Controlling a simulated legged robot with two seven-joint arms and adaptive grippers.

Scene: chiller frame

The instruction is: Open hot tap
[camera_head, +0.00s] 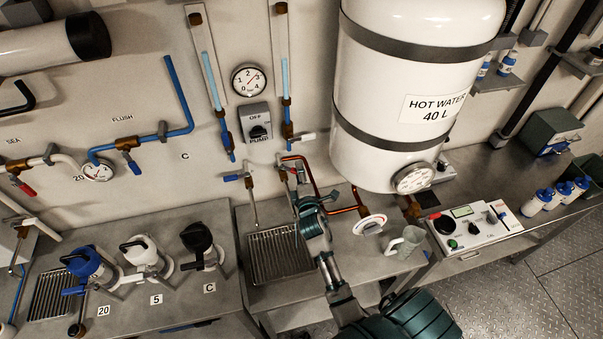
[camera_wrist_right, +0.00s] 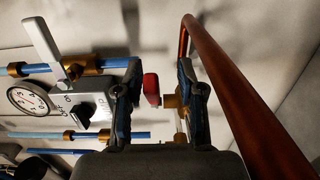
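The hot tap's red handle (camera_wrist_right: 151,88) shows in the right wrist view between my right gripper's two blue-padded fingers, with its brass body (camera_wrist_right: 172,101) beside the right-hand finger. A clear gap shows on the left of the handle. My right gripper (camera_wrist_right: 160,95) is open around the tap; contact with the right-hand finger cannot be told. In the head view my right gripper (camera_head: 298,190) is at the wall above the sink grate, largely covering the hot tap. The blue-handled tap (camera_head: 235,178) stands to its left. My left gripper is not in view.
A copper pipe (camera_wrist_right: 230,70) runs close by the right-hand finger. The pump switch (camera_head: 257,128) and a white lever (camera_head: 303,136) are above the tap. The white hot water tank (camera_head: 385,105) hangs to the right. A grate (camera_head: 278,254) and a clear jug (camera_head: 407,240) are below.

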